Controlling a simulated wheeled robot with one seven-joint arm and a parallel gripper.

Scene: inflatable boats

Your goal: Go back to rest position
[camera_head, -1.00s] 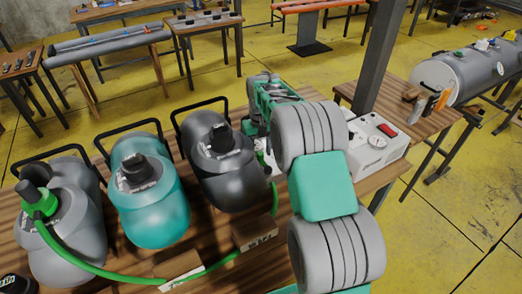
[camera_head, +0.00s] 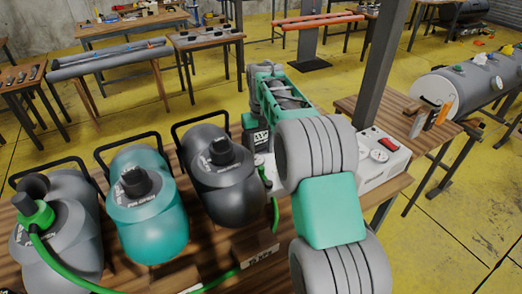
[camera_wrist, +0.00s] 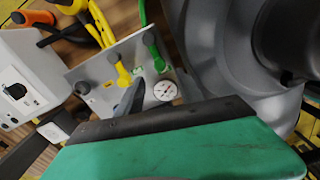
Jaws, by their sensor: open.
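My gripper (camera_wrist: 92,115) shows in the wrist view. Its dark, grey-tipped fingers stand apart with nothing seen held between them. The green housing with a black edge fills the bottom of that view. In the head view my green and grey arm reaches over the right end of the wooden bench, and the gripper's fingers cannot be made out there. In the wrist view a grey panel (camera_wrist: 105,75) with a round gauge (camera_wrist: 165,90) and yellow and green fittings lies beyond the fingers. Contact with it cannot be told.
A black tank (camera_head: 222,180), a teal tank (camera_head: 150,220) and a grey tank (camera_head: 62,245) with a green hose stand left of my arm. A white gauge box (camera_head: 385,160) is close on the right. A dark post (camera_head: 378,75) rises behind. Yellow floor is open at right.

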